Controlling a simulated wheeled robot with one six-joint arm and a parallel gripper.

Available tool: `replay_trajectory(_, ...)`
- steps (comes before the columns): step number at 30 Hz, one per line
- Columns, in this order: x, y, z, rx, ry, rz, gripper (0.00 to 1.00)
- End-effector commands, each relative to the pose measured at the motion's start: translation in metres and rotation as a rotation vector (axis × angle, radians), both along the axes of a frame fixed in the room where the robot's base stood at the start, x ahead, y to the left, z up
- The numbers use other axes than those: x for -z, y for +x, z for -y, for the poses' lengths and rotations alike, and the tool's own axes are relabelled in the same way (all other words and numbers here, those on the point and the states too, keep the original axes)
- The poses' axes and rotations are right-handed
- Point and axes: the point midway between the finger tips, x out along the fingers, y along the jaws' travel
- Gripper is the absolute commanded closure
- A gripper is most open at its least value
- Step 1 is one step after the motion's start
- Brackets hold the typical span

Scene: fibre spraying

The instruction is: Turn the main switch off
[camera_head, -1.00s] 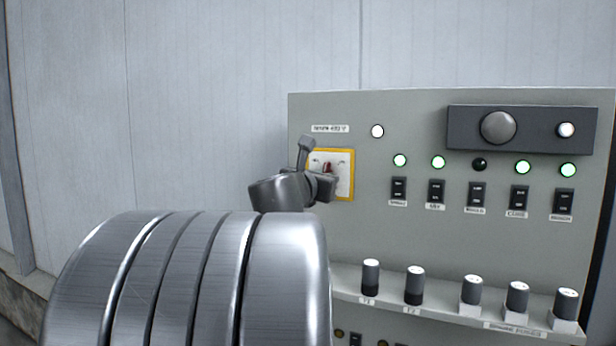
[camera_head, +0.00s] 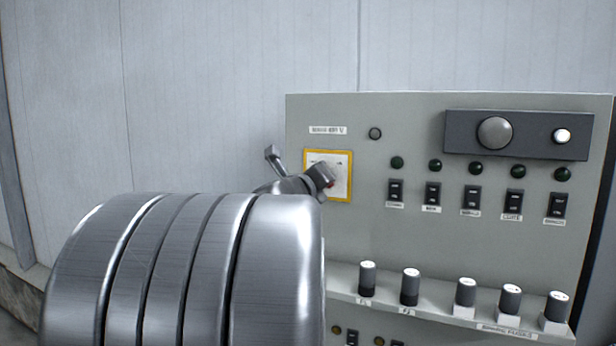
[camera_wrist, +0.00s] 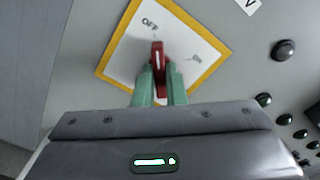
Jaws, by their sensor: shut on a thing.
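The main switch is a red knob (camera_wrist: 157,54) on a white plate with a yellow border (camera_wrist: 205,83). In the wrist view the plate looks tilted, and the knob's white line points up, close to the "OFF" label (camera_wrist: 150,23). My gripper (camera_wrist: 158,76) is shut on the red knob, with a green finger on each side. In the head view the yellow-bordered plate (camera_head: 339,153) is at the panel's upper left. My gripper (camera_head: 325,182) is in front of its lower part and hides most of the knob.
The grey control panel (camera_head: 400,120) carries a row of dark lamps (camera_head: 435,165), black rocker switches (camera_head: 433,194) and knobs on a ledge (camera_head: 410,286) below. One small round light (camera_head: 562,135) at upper right is white. Bare wall (camera_head: 220,90) is behind on the left.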

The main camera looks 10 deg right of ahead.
Motion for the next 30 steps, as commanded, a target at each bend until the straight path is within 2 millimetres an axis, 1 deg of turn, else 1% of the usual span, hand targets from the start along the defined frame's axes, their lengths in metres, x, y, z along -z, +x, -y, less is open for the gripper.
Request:
replay_trajectory(9,-0.0002,0.0,0.0001,0.0,-0.074,-0.05,1.0)
replay_trajectory(23,0.0001,0.0,0.0001,0.0,-0.083,-0.056,1.0)
replay_trajectory(24,0.0001,0.0,0.0001,0.0,-0.083,-0.056,0.83)
replay_trajectory(26,0.0001,0.0,0.0001,0.0,-0.083,-0.056,0.71)
replay_trajectory(27,0.0001,0.0,0.0001,0.0,-0.082,-0.055,0.67)
replay_trajectory(30,0.0001,0.0,0.0001,0.0,-0.082,-0.055,0.67)
